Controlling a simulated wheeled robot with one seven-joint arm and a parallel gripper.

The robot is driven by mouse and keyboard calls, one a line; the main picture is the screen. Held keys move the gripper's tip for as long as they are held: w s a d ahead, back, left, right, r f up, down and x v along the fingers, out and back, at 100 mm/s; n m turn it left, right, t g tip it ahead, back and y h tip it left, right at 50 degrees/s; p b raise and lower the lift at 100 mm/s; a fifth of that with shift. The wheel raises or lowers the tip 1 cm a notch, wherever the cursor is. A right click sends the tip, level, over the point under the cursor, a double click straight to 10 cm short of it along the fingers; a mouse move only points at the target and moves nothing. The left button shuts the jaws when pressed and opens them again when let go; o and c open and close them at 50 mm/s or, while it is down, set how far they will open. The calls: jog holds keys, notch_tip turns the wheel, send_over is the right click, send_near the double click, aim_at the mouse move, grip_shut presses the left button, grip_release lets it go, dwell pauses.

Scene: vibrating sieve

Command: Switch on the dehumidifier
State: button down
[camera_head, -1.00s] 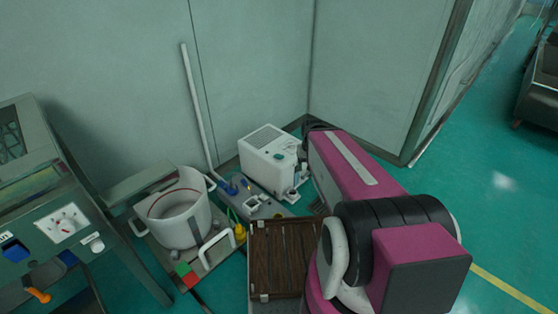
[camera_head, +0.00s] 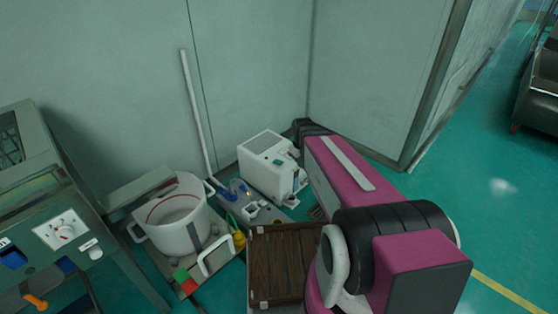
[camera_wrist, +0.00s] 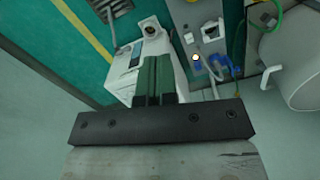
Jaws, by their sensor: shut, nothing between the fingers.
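The dehumidifier is most likely the white box-shaped unit (camera_head: 262,172) standing on the floor against the wall corner, with a small teal patch on its top. It also shows in the wrist view (camera_wrist: 118,80), partly covered by my gripper. My gripper (camera_wrist: 156,60) has dark green fingers, closed together with nothing between them, over or just in front of the white unit. I cannot tell whether the fingertips touch it. In the head view my magenta arm reaches down beside the unit, and the fingers cannot be made out.
A grey panel (camera_head: 266,213) with blue fittings lies beside the unit; in the wrist view it carries a small lit round button (camera_wrist: 196,58). A white pot (camera_head: 178,222), a brown slatted crate (camera_head: 284,262) and a control desk (camera_head: 35,205) stand nearby. Open green floor lies right.

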jog(key=w+a+f+n, duration=0.2)
jog(key=w+n, duration=0.3)
jog(key=w, duration=0.3)
jog(key=w+a+f+n, duration=0.2)
jog(key=w+n, duration=0.4)
jog(key=w, duration=0.2)
jog(key=n+g+h, duration=0.1)
jog(key=n, duration=0.9)
send_over(280, 162)
jog(key=w+a, duration=0.2)
notch_tip(280, 162, down, 2)
jog(key=f, duration=0.1)
jog(key=shift+w+a+r, duration=0.15)
jog(key=shift+a+r, duration=0.05)
jog(key=shift+r, duration=0.05)
jog(key=f, duration=0.4)
jog(key=s+d+f, duration=0.1)
jog(key=f, duration=0.4)
jog(key=s+d+f, duration=0.1)
jog(key=f, duration=0.3)
jog(key=shift+f, duration=0.25)
jog(key=shift+s+f, duration=0.1)
